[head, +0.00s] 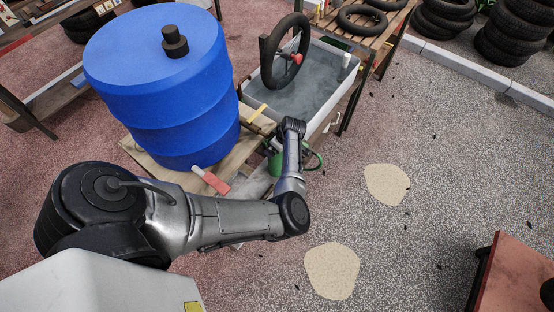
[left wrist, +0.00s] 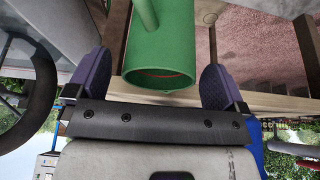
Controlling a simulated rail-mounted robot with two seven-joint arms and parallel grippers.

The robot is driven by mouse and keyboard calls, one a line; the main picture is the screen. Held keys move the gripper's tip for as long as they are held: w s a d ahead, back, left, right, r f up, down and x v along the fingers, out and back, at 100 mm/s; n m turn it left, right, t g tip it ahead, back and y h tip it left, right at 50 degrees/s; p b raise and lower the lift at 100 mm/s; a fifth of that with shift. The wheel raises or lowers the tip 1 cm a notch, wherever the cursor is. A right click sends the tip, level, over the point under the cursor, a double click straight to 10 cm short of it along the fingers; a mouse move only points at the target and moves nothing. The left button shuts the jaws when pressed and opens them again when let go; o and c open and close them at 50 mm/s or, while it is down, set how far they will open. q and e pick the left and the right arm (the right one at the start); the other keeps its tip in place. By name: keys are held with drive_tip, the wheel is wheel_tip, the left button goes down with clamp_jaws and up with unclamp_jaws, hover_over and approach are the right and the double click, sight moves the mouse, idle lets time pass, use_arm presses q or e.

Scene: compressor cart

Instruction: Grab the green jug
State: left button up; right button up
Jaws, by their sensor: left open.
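The green jug (head: 275,161) shows in the head view beside the wooden boards, right of the blue barrel, mostly hidden behind my left arm. Part of its green handle shows to the right of my wrist. In the left wrist view the jug (left wrist: 161,50) is large and close, with its round rim facing the camera. My left gripper (left wrist: 153,70) is open, with one purple finger on each side of the jug and visible gaps between. In the head view its fingers are hidden by the arm. My right gripper is in neither view.
A large blue barrel (head: 160,90) stands on wooden boards left of the jug. Behind is a grey water tub (head: 318,100) with an upright tyre (head: 286,52). The gravel floor (head: 440,180) to the right is largely clear.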

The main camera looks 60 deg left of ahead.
use_arm(q)
drive_tip(key=shift+x, duration=1.35)
drive_tip(key=shift+c, duration=0.5)
drive_tip(key=c, duration=1.2)
drive_tip(key=shift+r, duration=0.15)
